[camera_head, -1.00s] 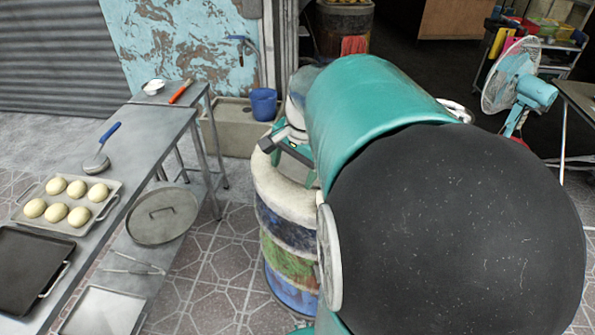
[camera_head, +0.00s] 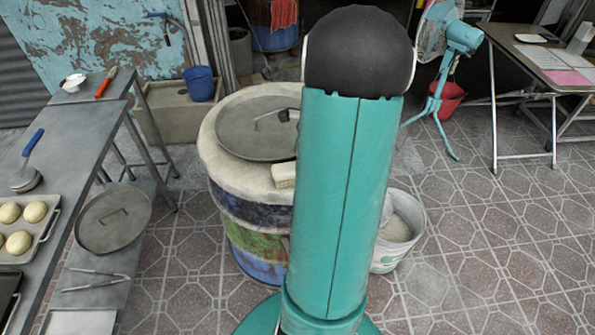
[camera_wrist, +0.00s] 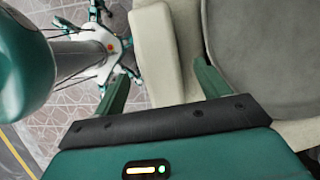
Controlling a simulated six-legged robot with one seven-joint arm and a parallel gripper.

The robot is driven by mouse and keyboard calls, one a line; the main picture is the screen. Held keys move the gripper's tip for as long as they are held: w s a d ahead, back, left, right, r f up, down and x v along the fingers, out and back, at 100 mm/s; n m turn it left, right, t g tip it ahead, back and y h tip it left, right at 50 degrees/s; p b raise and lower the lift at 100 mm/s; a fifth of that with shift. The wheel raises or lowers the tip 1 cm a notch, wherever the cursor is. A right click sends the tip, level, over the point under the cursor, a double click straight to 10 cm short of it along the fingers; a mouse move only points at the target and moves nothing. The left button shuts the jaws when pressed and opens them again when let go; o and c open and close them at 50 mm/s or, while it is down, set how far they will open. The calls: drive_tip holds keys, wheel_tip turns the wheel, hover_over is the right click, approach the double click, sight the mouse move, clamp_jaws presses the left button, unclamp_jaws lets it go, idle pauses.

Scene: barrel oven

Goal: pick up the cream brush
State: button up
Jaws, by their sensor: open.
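A cream block-shaped thing, seemingly the cream brush (camera_head: 284,174), lies at the near right edge of the barrel oven's top, beside the round grey lid (camera_head: 258,140). Its right part is hidden behind my teal arm. In the wrist view the cream brush (camera_wrist: 157,48) appears large, beside the grey lid (camera_wrist: 265,55). My gripper (camera_wrist: 161,74) is open, with one finger on each side of the brush's near end. Nothing is visibly clamped. Whether the fingers touch the brush, I cannot tell. In the head view my gripper is hidden behind my arm.
The barrel oven (camera_head: 245,215) stands on the tiled floor. A white bucket (camera_head: 403,235) is close on its right. A metal table (camera_head: 65,130) with a dough tray (camera_head: 48,232) is at left. A fan (camera_head: 455,40) and folding table (camera_head: 530,55) stand back right.

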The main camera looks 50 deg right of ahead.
drive_tip(key=x, duration=0.5)
drive_tip(key=shift+w+a+f, duration=0.1)
drive_tip(key=shift+a+f, duration=0.05)
drive_tip(key=shift+f, duration=0.15)
drive_tip(key=shift+c, duration=0.4)
drive_tip(key=c, duration=1.1)
